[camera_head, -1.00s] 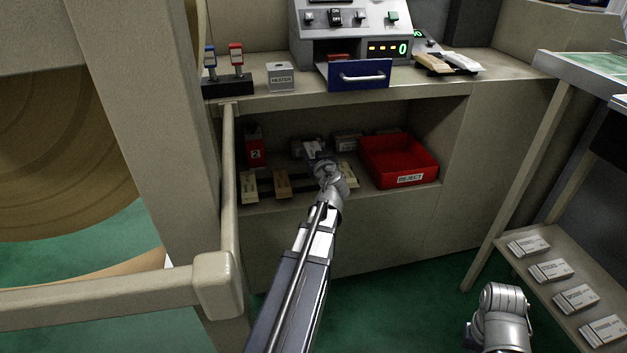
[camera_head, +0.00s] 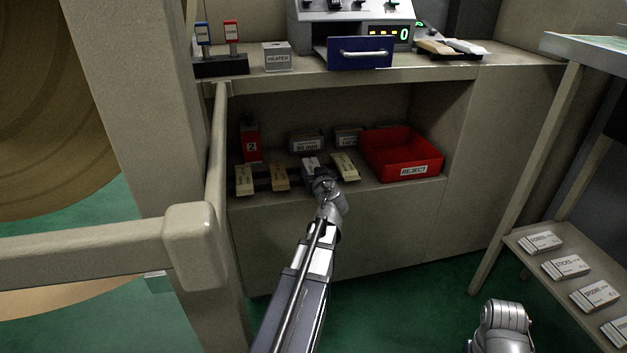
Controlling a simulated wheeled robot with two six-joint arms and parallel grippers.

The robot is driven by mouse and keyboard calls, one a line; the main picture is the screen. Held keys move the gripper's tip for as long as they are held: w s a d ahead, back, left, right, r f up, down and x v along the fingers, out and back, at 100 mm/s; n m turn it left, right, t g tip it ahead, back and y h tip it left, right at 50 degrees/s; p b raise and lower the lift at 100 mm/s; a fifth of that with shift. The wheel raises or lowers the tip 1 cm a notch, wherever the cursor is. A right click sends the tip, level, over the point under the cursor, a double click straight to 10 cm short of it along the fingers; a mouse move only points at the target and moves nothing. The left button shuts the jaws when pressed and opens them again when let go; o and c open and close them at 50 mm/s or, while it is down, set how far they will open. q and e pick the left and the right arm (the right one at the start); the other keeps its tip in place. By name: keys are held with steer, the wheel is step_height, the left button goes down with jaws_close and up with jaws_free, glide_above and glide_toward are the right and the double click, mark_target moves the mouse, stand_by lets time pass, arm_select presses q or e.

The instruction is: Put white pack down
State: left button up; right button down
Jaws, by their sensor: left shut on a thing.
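The white pack (camera_head: 311,164) is in the lower shelf bay of the bench, in a gap in the row of upright-leaning packs. My left gripper (camera_head: 316,176) is shut on it from the front and hides its lower part. Cream packs stand in the same dark rack (camera_head: 262,184): one (camera_head: 244,180) at the far left, a tan one (camera_head: 279,177) beside it, and one (camera_head: 345,167) just right of the white pack. I cannot tell whether the white pack touches the rack's base. My right gripper is not in view; only part of that arm shows at the lower right.
A red REJECT tray (camera_head: 402,156) stands right of the rack. A red block marked 2 (camera_head: 250,142) and grey boxes (camera_head: 306,140) stand behind. The bench top overhangs the bay. A beige rail (camera_head: 190,240) lies left of my arm.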

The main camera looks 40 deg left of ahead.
arm_select(q)
steer(key=shift+f, duration=0.25)
steer(key=shift+f, duration=0.15)
steer(key=o, duration=1)
steer(key=shift+f, duration=0.1)
steer(key=shift+c, duration=0.2)
steer(key=o, duration=0.5)
